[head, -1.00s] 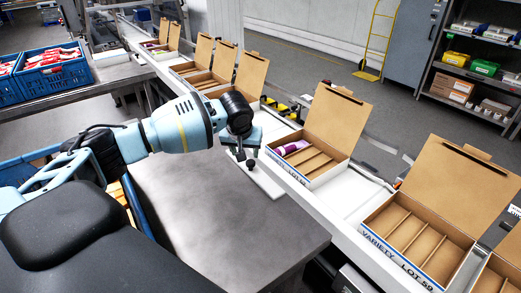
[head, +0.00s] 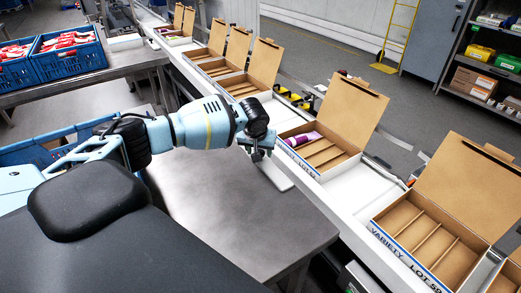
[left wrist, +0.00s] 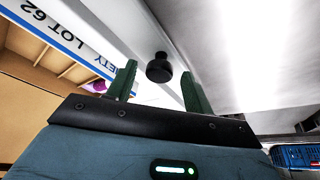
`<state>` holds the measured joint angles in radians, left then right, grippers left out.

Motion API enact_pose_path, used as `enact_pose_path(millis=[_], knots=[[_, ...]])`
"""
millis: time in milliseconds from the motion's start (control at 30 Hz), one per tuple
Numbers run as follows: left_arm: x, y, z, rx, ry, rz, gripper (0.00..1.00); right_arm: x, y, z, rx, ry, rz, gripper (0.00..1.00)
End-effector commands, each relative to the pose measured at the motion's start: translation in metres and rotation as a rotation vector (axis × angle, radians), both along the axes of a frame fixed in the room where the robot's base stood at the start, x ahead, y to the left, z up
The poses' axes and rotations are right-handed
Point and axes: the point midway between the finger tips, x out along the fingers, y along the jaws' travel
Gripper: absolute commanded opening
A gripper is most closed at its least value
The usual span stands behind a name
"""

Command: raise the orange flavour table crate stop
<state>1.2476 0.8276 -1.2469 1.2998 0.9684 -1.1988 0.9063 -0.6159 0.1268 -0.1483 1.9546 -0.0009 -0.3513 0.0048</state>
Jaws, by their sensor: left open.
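A black round knob (left wrist: 159,68), which I take for the crate stop, stands out from a pale surface in the left wrist view. In the head view a white plate (head: 272,174) lies at the edge of the grey table, under my left gripper (head: 257,154), which largely hides the knob there. My left gripper's green fingers also show in the left wrist view (left wrist: 158,80). They are open, with the knob seen in the gap between their tips. I cannot tell whether they touch it. My right gripper is not in view.
Open cardboard boxes, including one with a purple item (head: 303,139), line the white conveyor (head: 352,190) beside the grey table (head: 235,215). A blue crate (head: 67,66) of red and white packs stands at the back left. The table's near part is clear.

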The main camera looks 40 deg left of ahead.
Motion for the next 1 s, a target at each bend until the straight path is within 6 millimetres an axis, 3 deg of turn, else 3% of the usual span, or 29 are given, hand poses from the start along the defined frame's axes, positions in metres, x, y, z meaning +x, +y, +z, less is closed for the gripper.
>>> enact_pose_path(millis=[333, 667, 1000], knots=[[0.0021, 0.0006, -0.0016, -0.001, -0.004, 0.000, 0.50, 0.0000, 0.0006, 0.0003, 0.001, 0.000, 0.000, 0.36], [0.0020, 0.0006, -0.0016, 0.000, -0.003, 0.001, 0.08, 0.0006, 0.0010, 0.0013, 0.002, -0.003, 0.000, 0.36], [0.0060, -0.0023, 0.0008, 0.020, 0.054, 0.002, 0.08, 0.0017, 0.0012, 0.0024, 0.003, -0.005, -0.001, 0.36]])
